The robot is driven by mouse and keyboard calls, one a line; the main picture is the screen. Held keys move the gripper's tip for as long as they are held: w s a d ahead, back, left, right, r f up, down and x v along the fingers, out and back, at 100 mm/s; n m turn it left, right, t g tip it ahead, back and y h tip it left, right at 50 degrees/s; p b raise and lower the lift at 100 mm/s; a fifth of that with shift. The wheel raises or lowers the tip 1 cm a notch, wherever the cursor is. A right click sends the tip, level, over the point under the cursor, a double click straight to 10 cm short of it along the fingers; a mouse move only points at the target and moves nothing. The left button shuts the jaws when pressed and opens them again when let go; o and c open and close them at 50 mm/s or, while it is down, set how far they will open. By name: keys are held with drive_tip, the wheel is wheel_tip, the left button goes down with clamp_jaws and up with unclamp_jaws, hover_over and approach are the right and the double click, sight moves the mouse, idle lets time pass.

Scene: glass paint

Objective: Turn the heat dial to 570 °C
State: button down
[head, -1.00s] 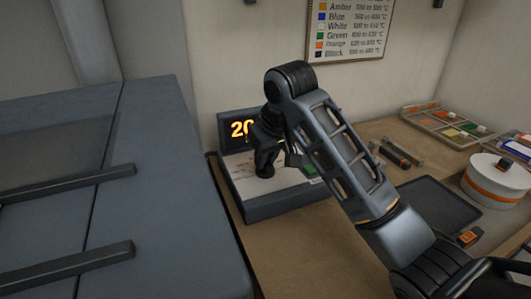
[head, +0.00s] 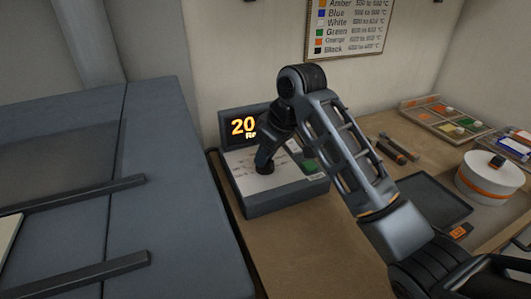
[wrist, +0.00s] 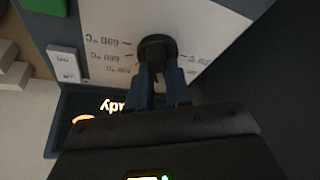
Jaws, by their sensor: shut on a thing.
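The heat dial is a dark round knob on the sloped white face of the grey control box (head: 285,203). In the wrist view the dial (wrist: 157,43) shows beyond my fingers, with printed temperature marks beside it that are small and upside down. My gripper (head: 266,163) is shut on the dial from above; it also shows in the wrist view (wrist: 158,72). The fingers hide part of the dial, and I cannot tell which mark it points to. The lit display (head: 243,127) shows "20" and the start of a word, the rest hidden by my arm.
A green button (head: 309,167) lies right of the dial. A large blue-grey cabinet (head: 165,165) with dark bars stands close at left. A dark tray (head: 437,200), a round white container (head: 490,180) and a colour tray (head: 447,117) stand at right. A colour chart (head: 349,27) hangs above.

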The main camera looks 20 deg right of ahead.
drive_tip(key=c, duration=1)
unclamp_jaws()
drive_tip(key=shift+c, duration=0.2)
drive_tip(key=v, duration=0.8)
drive_tip(key=shift+b, duration=0.35)
drive_tip(key=shift+f, duration=0.1)
